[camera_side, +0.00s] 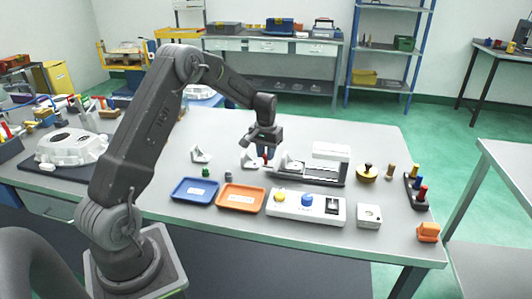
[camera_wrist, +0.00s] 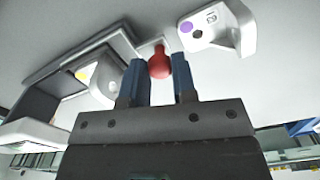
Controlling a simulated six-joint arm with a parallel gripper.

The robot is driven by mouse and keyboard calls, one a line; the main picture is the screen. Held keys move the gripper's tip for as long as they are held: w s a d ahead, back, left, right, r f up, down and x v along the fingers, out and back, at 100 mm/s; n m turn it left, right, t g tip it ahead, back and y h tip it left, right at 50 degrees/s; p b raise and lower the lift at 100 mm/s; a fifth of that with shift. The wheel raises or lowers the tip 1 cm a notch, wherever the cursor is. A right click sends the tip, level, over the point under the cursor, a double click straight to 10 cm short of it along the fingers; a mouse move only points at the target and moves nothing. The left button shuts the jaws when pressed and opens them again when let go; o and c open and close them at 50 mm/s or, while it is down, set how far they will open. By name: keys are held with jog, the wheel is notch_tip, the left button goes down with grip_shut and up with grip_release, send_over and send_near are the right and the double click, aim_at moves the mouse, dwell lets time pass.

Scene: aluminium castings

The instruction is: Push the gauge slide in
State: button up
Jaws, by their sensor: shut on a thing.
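The gauge (camera_side: 312,180) is a long grey base with a white block on its right end and a white upright plate near its left part. Its base also shows at the left of the wrist view (camera_wrist: 62,68). A red knob (camera_wrist: 159,66), which seems to be the handle of the gauge slide, stands at the gauge's left end. My gripper (camera_side: 266,154) points down there, its blue fingers shut on the red knob. Most of the slide is hidden by the gripper in the side view, so how far out it sits I cannot tell.
A blue tray (camera_side: 194,190), an orange tray (camera_side: 241,197) and a white control box (camera_side: 305,207) lie in front. A brass knobbed piece (camera_side: 366,174) and a peg rack (camera_side: 415,190) are to the right.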

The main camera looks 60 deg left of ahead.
aim_at(287, 164)
grip_shut()
jog(key=w+d, duration=0.5)
jog(key=o, duration=0.8)
grip_release()
jog(key=shift+c, duration=0.2)
jog(key=shift+r, duration=0.15)
notch_tip(287, 164, up, 14)
jog(key=shift+f, duration=0.2)
